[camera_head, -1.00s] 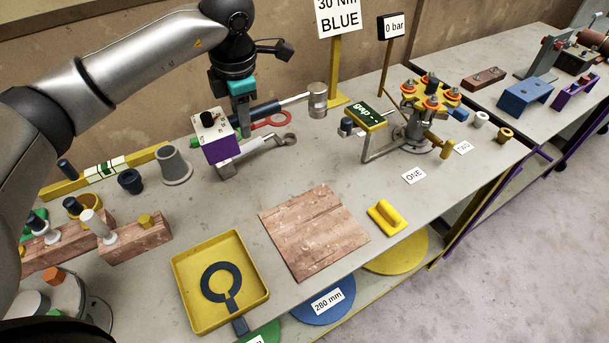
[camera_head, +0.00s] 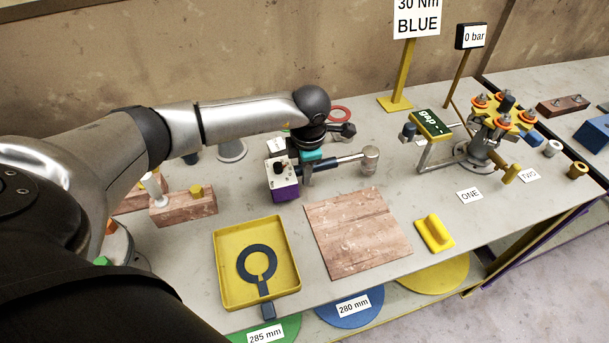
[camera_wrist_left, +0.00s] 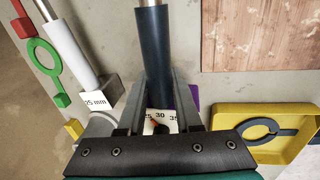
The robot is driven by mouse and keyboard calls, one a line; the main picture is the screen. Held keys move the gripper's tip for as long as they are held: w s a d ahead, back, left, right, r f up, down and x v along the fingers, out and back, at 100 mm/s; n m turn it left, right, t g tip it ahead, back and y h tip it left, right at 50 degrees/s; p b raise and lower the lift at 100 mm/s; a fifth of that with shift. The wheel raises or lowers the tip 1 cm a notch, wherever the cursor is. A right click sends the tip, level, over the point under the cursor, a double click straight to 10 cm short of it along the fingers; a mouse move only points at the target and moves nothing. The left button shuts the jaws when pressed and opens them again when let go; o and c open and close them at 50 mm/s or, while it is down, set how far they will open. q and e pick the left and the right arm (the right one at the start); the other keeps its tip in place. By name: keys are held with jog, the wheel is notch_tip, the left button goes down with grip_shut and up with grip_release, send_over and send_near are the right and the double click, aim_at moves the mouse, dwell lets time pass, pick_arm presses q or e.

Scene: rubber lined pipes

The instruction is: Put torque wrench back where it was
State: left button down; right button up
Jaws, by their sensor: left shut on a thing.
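The torque wrench has a dark blue handle (camera_wrist_left: 153,55), a metal shaft and a round metal head (camera_head: 370,158). A white-faced purple box with a black knob (camera_head: 282,180) sits at the handle's near end; its scale shows about 25, 30 and 35 in the left wrist view (camera_wrist_left: 158,122). My left gripper (camera_head: 308,172) is shut around the handle, its fingers (camera_wrist_left: 158,105) on either side. The head points right, behind the reddish board. I cannot tell whether the wrench is clear of the table. My right gripper is not in view.
A yellow tray (camera_head: 226,290) with a dark ring is in front, beside the reddish board (camera_head: 358,232). A grey-white handled tool (camera_wrist_left: 66,42) lies at left in the wrist view. A yellow-topped fixture (camera_head: 490,125) and sign post (camera_head: 402,75) stand right.

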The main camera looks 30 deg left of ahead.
pick_arm(q)
jog(key=shift+f, duration=1.1)
jog(key=shift+f, duration=0.15)
jog(key=c, duration=0.6)
grip_release()
notch_tip(320, 180, up, 15)
jog(key=s+d, duration=0.2)
jog(key=shift+s+p, duration=0.35)
